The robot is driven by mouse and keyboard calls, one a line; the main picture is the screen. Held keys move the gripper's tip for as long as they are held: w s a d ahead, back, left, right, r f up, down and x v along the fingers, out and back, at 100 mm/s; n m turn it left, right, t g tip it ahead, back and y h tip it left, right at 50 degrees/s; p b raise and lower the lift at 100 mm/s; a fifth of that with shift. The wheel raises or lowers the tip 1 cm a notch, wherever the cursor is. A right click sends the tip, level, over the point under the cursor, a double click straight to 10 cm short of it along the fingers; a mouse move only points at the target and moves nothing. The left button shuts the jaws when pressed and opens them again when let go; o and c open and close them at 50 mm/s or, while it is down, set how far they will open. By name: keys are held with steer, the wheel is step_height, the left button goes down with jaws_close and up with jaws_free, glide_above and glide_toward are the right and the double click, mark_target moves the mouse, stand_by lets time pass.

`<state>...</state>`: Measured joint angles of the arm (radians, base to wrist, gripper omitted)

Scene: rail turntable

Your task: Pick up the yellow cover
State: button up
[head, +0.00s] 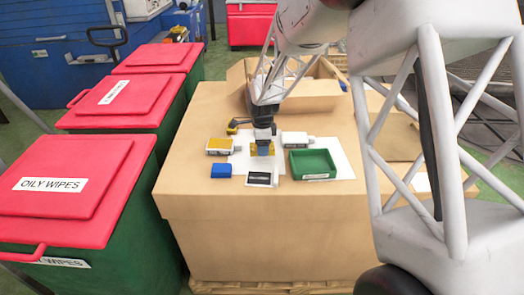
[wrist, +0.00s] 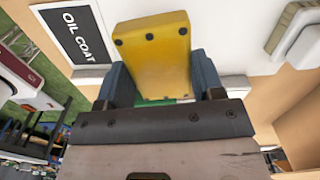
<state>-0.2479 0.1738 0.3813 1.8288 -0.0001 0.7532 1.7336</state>
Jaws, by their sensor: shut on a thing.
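The yellow cover (wrist: 155,55) is a block-like piece with dark round spots near one edge. In the wrist view it sits between the two blue-grey fingers of my gripper (wrist: 160,80), which is shut on it. In the head view my gripper (head: 264,150) points down over the white sheet, and a little of the yellow cover (head: 254,149) shows at the fingers. The gripper hides part of it. I cannot tell whether the cover still touches the surface below.
A green tray (head: 326,164) is right of my gripper, with a white container (head: 296,138) behind it. A yellow-and-white container (head: 219,146) and a blue block (head: 221,171) are left. A black label (head: 259,179) lies in front. An open carton (head: 312,98) stands behind.

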steer(key=s+d, duration=0.1)
steer(key=s, duration=0.4)
steer(key=s+d, duration=0.1)
steer(key=s, duration=0.4)
steer(key=s+d+r, duration=0.1)
steer(key=s, duration=0.4)
steer(key=shift+s+d+r, duration=0.1)
steer(key=shift+s+d, duration=0.1)
steer(key=shift+d, duration=0.15)
steer(key=shift+d, duration=0.15)
